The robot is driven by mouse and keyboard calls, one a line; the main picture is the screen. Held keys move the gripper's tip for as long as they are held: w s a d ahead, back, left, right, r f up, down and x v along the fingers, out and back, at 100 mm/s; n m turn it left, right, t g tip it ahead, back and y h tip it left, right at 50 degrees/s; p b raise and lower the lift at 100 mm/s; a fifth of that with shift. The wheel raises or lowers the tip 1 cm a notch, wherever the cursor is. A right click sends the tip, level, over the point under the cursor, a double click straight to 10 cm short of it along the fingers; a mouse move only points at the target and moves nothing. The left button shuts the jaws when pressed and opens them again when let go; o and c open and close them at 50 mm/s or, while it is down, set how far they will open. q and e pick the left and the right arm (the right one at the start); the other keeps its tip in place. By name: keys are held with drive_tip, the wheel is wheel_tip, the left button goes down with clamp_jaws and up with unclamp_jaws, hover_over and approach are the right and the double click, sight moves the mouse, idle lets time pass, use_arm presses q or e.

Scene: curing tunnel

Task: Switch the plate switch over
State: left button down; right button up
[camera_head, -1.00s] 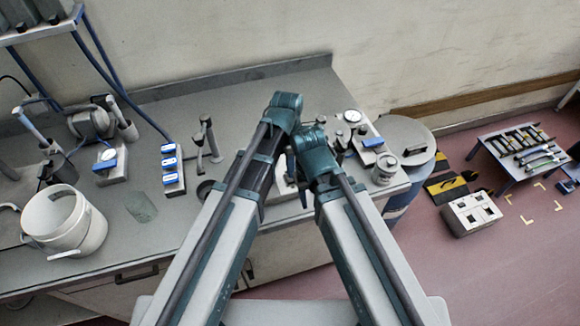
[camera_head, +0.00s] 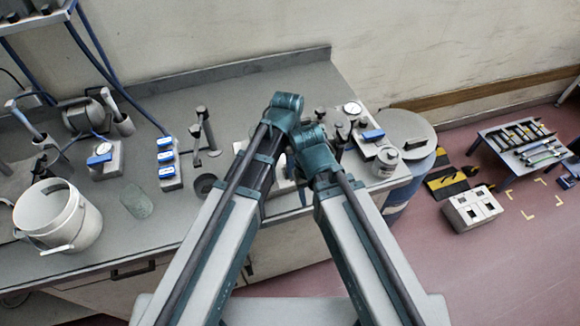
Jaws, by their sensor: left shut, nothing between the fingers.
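I cannot tell which fitting is the plate switch. Candidates on the bench are a grey box with a blue rocker (camera_head: 99,160), a strip of several blue switches (camera_head: 167,158) and a grey plate with a dial and a blue switch (camera_head: 373,135). A pale plate, partly hidden, lies behind my arms (camera_head: 279,185). My left gripper (camera_head: 297,178) is mostly hidden between the two arms, over the bench near that plate. It is shut and empty. My right gripper is hidden behind the right arm.
Upright dark-topped levers (camera_head: 203,130) stand left of my arms. A white bucket (camera_head: 60,213) and a small pale can (camera_head: 385,162) stand on the grey bench (camera_head: 170,225). A barrel (camera_head: 405,135) is beyond its right end. A white box (camera_head: 472,208) sits on the floor.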

use_arm(q)
drive_tip(key=shift+w, duration=0.1)
drive_tip(key=shift+w+a+r, duration=0.15)
drive_tip(key=shift+w+a, duration=0.1)
drive_tip(key=shift+w, duration=0.45)
use_arm(e)
drive_tip(key=shift+r, duration=0.15)
use_arm(q)
drive_tip(key=shift+r+p, duration=0.1)
drive_tip(key=shift+p, duration=0.25)
use_arm(e)
drive_tip(key=shift+r, duration=0.15)
